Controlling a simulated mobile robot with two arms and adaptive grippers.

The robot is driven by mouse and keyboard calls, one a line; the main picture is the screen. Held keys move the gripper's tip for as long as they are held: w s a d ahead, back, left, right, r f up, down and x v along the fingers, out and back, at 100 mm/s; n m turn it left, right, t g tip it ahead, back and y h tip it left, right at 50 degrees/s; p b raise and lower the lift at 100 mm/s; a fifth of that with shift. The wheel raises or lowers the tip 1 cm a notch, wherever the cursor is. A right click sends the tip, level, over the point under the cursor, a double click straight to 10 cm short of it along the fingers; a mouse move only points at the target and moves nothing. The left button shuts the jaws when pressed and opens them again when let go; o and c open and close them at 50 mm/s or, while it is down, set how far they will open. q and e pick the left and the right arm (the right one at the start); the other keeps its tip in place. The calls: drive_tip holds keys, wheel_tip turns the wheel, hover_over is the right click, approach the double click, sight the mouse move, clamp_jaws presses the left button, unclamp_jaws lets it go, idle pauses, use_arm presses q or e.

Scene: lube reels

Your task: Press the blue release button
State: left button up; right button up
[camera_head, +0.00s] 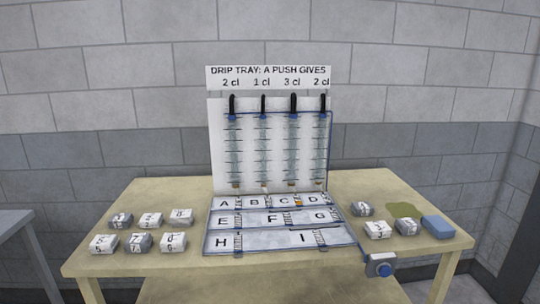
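The blue release button (384,269) is a small round blue cap on a grey box (372,262) at the table's front edge, right of centre. A thin blue line runs from the box up the right side of the white stand. Nothing touches the button in this view. Whether it is pressed in is too small to tell. Neither of my grippers is in view.
A white stand (220,150) with several hoses rises at the table's (130,262) back middle; lettered trays (270,241) lie before it. Several small labelled blocks (150,220) sit left, others (377,230) right, near a blue block (438,227) and an olive patch (404,210).

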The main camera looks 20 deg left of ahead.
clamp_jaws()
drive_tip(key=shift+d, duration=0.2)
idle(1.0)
